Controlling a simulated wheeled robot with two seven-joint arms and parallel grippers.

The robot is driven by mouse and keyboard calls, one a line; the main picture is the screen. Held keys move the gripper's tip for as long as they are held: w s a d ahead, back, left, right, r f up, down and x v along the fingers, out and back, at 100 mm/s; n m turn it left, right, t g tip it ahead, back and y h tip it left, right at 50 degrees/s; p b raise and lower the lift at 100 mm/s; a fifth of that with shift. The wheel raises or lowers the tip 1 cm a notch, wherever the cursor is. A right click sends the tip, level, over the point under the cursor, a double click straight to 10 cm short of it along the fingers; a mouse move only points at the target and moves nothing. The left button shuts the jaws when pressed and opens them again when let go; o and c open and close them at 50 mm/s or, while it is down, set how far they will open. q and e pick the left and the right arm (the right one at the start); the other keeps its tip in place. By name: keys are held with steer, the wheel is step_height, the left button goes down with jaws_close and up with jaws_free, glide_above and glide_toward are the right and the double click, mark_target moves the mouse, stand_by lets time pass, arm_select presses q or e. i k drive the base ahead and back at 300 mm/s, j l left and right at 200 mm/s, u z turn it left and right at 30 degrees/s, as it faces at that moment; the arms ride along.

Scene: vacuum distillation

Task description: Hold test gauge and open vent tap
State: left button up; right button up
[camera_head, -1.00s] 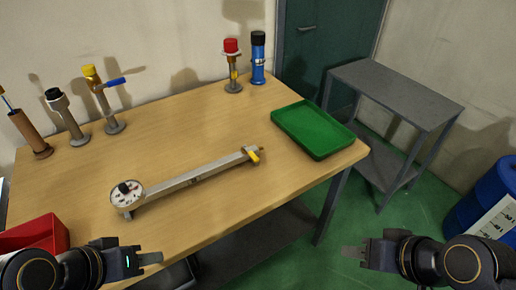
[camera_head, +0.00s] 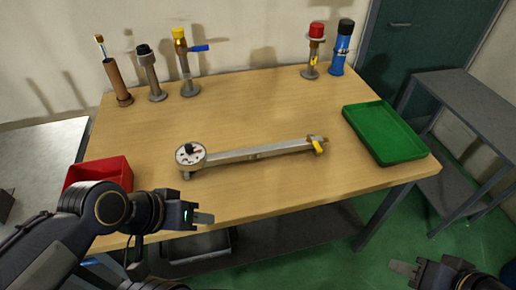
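The test gauge (camera_head: 190,154) is a round white dial with a dark knob, at the left end of a long grey bar (camera_head: 255,152) lying on the wooden table. A yellow tap handle (camera_head: 318,146), which looks like the vent tap, sits at the bar's right end. My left gripper (camera_head: 206,217) is at the table's front edge, below the gauge and apart from it. My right gripper (camera_head: 402,269) is off the table at the lower right, over the floor. Neither holds anything visible; the finger gaps are too small to judge.
A red bin (camera_head: 98,173) stands at the table's left front, close to my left arm. A green tray (camera_head: 384,132) lies at the right. Several upright fittings line the back, including a blue cylinder (camera_head: 341,48). A grey side table (camera_head: 465,105) stands right.

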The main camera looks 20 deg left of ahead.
mark_target(318, 149)
steer(key=i+u, duration=0.2)
steer(key=u, duration=0.15)
steer(key=i+u, duration=0.2)
steer(key=u, duration=0.15)
